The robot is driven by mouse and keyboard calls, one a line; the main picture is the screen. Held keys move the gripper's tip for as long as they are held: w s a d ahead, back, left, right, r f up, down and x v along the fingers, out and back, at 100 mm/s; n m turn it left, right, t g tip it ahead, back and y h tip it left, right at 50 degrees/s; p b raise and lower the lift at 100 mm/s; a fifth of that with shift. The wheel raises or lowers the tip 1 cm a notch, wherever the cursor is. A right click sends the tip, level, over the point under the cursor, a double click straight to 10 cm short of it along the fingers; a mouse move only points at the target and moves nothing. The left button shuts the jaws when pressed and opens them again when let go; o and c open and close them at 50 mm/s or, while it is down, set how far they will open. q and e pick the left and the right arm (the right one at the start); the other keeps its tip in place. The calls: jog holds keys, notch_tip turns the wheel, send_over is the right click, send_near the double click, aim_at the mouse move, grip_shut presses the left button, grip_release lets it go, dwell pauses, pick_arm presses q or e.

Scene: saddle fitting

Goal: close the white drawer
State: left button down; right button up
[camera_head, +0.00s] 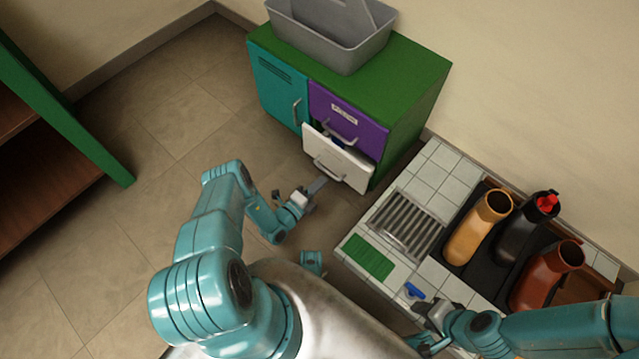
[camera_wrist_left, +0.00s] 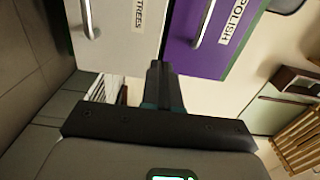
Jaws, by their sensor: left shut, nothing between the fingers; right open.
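The white drawer (camera_head: 337,160) is the lower drawer of the cabinet, below the purple drawer (camera_head: 346,118). It stands partly pulled out, with a dark gap and a bit of blue showing behind its front. In the left wrist view the white drawer (camera_wrist_left: 118,35), labelled "TREES", is beside the purple drawer (camera_wrist_left: 213,35), labelled "POLISH". My left gripper (camera_head: 319,184) is shut and empty, just in front of the white drawer's lower part; its closed fingers also show in the left wrist view (camera_wrist_left: 158,78). I cannot tell whether they touch. My right gripper (camera_head: 420,323) is open over the tiled counter.
A grey caddy (camera_head: 335,45) sits on the cabinet's green top (camera_head: 415,75); a teal door (camera_head: 275,87) is left of the drawers. The tiled counter (camera_head: 445,170) at right holds a drain grate, several bottles and a small blue item (camera_head: 414,290). Open floor lies left.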

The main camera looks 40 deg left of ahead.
pick_arm(q)
jog(key=w+b, duration=0.3)
jog(key=w, duration=0.7)
jog(key=shift+w+d, duration=0.15)
jog(key=shift+d, duration=0.25)
